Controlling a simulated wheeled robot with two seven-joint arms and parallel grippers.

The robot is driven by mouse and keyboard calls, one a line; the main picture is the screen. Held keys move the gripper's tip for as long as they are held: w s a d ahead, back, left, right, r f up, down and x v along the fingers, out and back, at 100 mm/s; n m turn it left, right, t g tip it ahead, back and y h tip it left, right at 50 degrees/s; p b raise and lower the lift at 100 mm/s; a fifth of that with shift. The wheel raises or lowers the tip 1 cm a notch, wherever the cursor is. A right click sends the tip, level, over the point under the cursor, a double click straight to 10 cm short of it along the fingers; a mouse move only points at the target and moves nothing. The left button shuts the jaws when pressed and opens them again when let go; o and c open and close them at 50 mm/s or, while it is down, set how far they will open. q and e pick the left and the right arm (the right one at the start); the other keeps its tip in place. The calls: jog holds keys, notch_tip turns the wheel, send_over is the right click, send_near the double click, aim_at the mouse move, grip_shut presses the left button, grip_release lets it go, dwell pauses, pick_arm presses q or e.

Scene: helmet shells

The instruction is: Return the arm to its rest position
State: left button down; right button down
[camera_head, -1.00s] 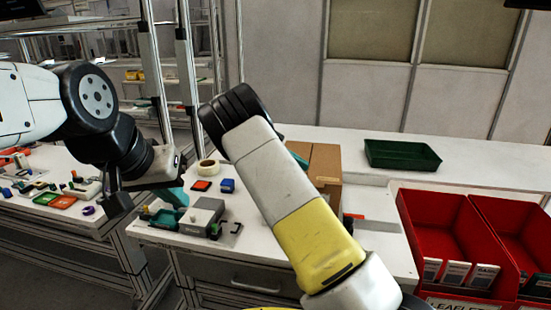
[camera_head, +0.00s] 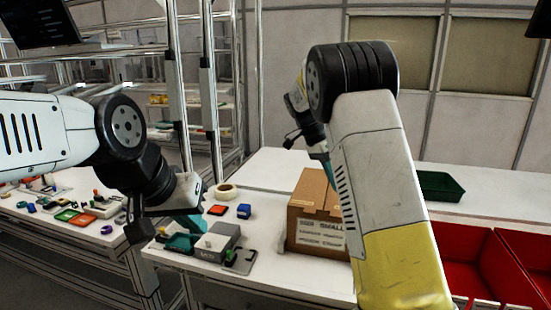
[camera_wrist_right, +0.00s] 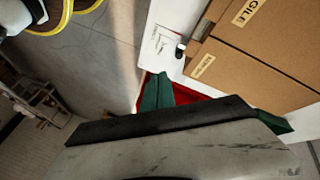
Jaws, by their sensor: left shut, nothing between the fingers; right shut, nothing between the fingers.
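My right arm comes up from the bottom right of the head view and bends at a black joint. Its gripper (camera_head: 328,172) points down, in front of or above the cardboard box (camera_head: 318,234); the gap is unclear. In the right wrist view its teal fingers (camera_wrist_right: 157,92) are together and empty. My left arm comes in from the left. Its gripper (camera_head: 192,223) has teal fingers low over the table, beside the grey block fixture (camera_head: 215,243). The fingers are shut with nothing seen in them, partly hidden by the wrist.
A green tray (camera_head: 440,186) lies behind my right arm. Red bins (camera_head: 468,262) stand at the right. A tape roll (camera_head: 227,191) and a blue block (camera_head: 244,211) lie on the table (camera_head: 275,275). Metal posts (camera_head: 209,90) rise behind.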

jog(key=s+a+r+n+t+y, duration=0.1)
jog(key=s+r+n+t+y, duration=0.1)
jog(key=s+n, duration=0.5)
jog(key=s+a+r+n+t+y, duration=0.2)
jog(key=s+n+t+y, duration=0.3)
jog(key=s, duration=1.4)
jog(key=shift+r+n+t, duration=0.35)
jog(key=shift+n+t, duration=0.55)
jog(key=shift+n, duration=0.7)
